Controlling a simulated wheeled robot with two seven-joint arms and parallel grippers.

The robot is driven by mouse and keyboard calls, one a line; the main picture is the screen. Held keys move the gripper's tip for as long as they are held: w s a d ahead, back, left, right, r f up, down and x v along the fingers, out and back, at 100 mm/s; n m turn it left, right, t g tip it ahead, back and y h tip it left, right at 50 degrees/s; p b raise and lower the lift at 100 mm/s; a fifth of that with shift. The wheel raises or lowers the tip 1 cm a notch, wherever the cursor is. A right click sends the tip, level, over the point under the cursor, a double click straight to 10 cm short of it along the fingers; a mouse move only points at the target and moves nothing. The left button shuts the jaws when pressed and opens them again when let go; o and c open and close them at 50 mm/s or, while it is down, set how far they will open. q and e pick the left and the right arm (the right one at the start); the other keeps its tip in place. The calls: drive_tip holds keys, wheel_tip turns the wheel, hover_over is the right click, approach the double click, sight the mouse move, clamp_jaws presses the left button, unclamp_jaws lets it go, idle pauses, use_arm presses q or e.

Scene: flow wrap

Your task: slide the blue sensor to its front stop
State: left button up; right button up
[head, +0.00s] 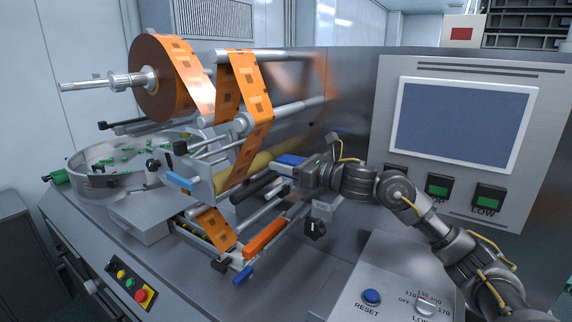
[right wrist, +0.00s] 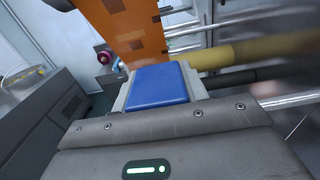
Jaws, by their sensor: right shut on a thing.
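The blue sensor (head: 291,159) is a small block with a flat blue top, beside the orange film web and the rollers in the head view. In the right wrist view the blue sensor (right wrist: 158,86) lies straight ahead of the gripper body, close against it. My right gripper (head: 288,168) reaches in from the right and is shut on the sensor. Its fingertips are mostly hidden by the gripper body and the sensor. I cannot make out the front stop. My left gripper is not in view.
Orange film (head: 258,115) runs down from the reel (head: 160,79) close by the sensor. A yellow roller (head: 243,172) and several metal bars lie beside it. A black knob (head: 315,228) is below my right gripper. A screen panel (head: 462,122) stands at the right.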

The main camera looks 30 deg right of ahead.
drive_tip(key=shift+s+a+f, duration=0.1)
drive_tip(key=shift+s+a, duration=0.1)
drive_tip(key=shift+a, duration=0.2)
drive_tip(key=s+a, duration=0.1)
drive_tip(key=s+a+b, duration=0.1)
drive_tip(key=a, duration=0.1)
drive_tip(key=s+a+b, duration=0.1)
drive_tip(key=a, duration=0.1)
drive_tip(key=o, duration=1.4)
drive_tip(key=shift+b+v, duration=2.15)
drive_tip(key=shift+v, duration=3.3)
